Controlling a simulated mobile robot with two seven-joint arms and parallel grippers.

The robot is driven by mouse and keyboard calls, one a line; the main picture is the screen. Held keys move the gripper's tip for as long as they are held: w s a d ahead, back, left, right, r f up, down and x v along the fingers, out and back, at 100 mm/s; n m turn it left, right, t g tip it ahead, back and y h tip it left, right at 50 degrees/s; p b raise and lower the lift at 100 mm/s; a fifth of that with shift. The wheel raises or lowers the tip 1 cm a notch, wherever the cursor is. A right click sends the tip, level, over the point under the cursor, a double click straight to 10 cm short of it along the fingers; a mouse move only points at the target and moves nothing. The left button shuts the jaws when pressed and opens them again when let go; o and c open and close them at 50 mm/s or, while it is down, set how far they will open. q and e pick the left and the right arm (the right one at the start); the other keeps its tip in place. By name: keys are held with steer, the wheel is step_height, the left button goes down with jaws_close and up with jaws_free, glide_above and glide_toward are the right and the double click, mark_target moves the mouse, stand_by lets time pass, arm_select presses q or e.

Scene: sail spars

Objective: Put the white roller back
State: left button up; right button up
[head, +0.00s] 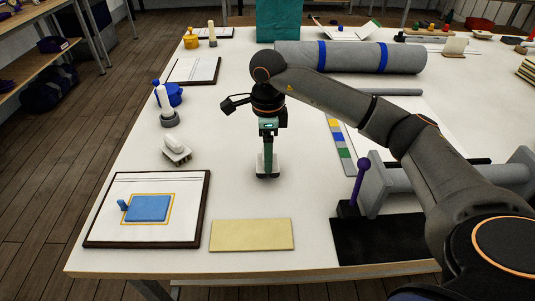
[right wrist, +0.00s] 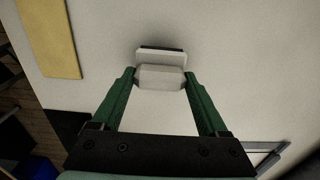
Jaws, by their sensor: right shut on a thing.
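My right gripper (head: 267,152) points down over the middle of the white table (head: 300,200). Its green fingers are shut on a pale block-like thing (head: 268,170). In the right wrist view, this held thing (right wrist: 161,77) has a faceted pale body between the fingertips (right wrist: 160,80) and a flat plate with a dark edge beyond. It is at or close to the tabletop; I cannot tell whether it touches. A white rounded, roller-like piece (head: 174,142) sits on a small pale base at the left. I cannot tell which of the two is the white roller. My left gripper is out of view.
A framed board with a blue patch (head: 150,207) lies front left, beside a yellow sheet (head: 252,234). A blue pot (head: 174,96) and a white bottle (head: 167,108) stand at the left edge. A grey roll with blue bands (head: 350,57) lies behind. A purple-knobbed lever (head: 358,182) stands at right.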

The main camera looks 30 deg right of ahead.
steer(key=shift+f, duration=0.7)
steer(key=o, duration=1.1)
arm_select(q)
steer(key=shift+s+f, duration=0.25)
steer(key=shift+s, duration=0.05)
arm_select(e)
steer(key=shift+r, duration=0.1)
steer(key=shift+r, duration=0.25)
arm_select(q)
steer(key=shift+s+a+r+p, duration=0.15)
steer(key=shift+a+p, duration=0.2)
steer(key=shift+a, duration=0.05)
arm_select(e)
step_height(320, 180, up, 12)
steer(key=shift+f, duration=0.2)
